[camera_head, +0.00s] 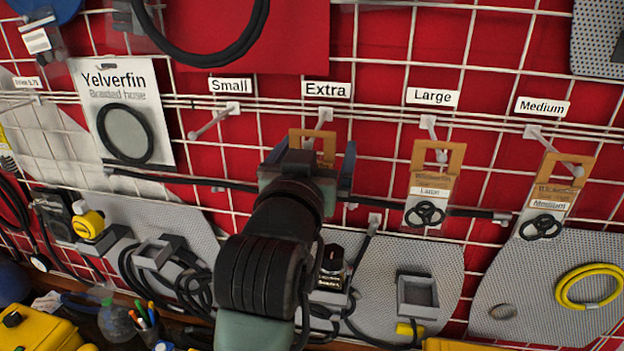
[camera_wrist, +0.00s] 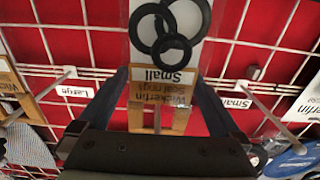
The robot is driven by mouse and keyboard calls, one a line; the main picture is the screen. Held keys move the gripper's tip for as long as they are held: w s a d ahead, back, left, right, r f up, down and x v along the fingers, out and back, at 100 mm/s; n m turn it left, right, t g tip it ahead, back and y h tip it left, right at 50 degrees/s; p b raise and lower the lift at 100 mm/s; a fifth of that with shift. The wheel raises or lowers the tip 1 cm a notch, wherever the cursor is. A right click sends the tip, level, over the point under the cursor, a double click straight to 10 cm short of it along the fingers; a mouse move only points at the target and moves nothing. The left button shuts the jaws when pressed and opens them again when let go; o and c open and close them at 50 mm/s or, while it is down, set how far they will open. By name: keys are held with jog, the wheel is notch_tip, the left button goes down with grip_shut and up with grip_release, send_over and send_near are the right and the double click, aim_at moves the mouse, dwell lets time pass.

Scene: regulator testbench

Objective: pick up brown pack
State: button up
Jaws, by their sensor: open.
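A brown-topped pack (camera_head: 328,147) hangs on the hook under the "Extra" label, mostly hidden behind my gripper in the head view. In the wrist view this brown pack (camera_wrist: 160,92) appears upside down, its card reading "Wickerfin Seal rings" and "Small", with black rings on its pale part. My gripper (camera_head: 312,160) is open in front of it. In the wrist view my gripper's fingers (camera_wrist: 156,90) stand on either side of the pack, with gaps on both sides. Two other brown packs hang to the right, one marked "Large" (camera_head: 432,187) and one marked "Medium" (camera_head: 553,195).
The "Small" hook (camera_head: 214,121) is empty. A Braided hose pack (camera_head: 125,117) hangs at the left. A horizontal black rod (camera_head: 185,181) runs behind the gripper and packs. Grey perforated panels (camera_head: 440,260) and cables lie below. A yellow coil (camera_head: 590,286) is at the lower right.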

jog(key=c, duration=1.2)
jog(key=shift+r, duration=0.1)
jog(key=shift+c, duration=0.2)
jog(key=s+a+p, duration=0.1)
jog(key=s+p, duration=0.5)
jog(key=s, duration=0.2)
jog(key=s+a+r+p, duration=0.1)
jog(key=s+a+p, duration=0.1)
jog(key=s+p, duration=0.4)
jog(key=s, duration=0.3)
jog(key=shift+s+a+r, duration=0.2)
jog(key=shift+s+a, duration=0.05)
jog(key=shift+s, duration=0.05)
